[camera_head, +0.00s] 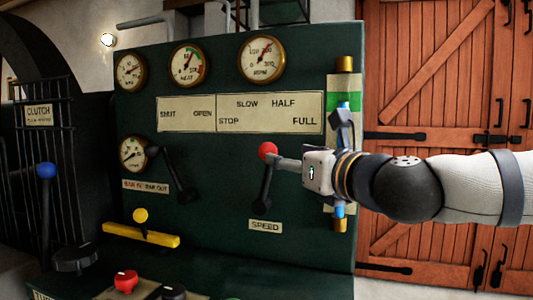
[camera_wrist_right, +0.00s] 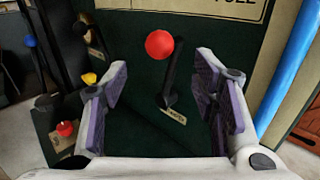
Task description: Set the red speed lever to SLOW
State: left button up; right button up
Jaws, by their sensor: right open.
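The red speed lever's ball knob (camera_head: 267,150) tops a dark arm that stands nearly upright on the green panel, above the SPEED plate (camera_head: 265,226). The knob sits below the gap between SLOW and HALF on the scale plate (camera_head: 270,113). My right gripper (camera_head: 312,155) is just right of the knob, open and empty. In the right wrist view, the red knob (camera_wrist_right: 160,43) shows beyond and between the spread fingers of the gripper (camera_wrist_right: 162,80). I cannot tell whether a finger touches it. My left gripper is not in view.
A vertical blue tube (camera_wrist_right: 290,70) stands right of my right gripper. Left on the panel are a dark lever (camera_head: 178,170) and a yellow-handled one (camera_head: 140,233). A red button (camera_head: 126,281) is low in front. A blue-knobbed clutch lever (camera_head: 46,170) stands far left.

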jog(key=x, duration=0.9)
jog(key=shift+a+f, duration=0.1)
jog(key=shift+c, duration=0.6)
grip_shut()
jog(key=shift+p, duration=0.35)
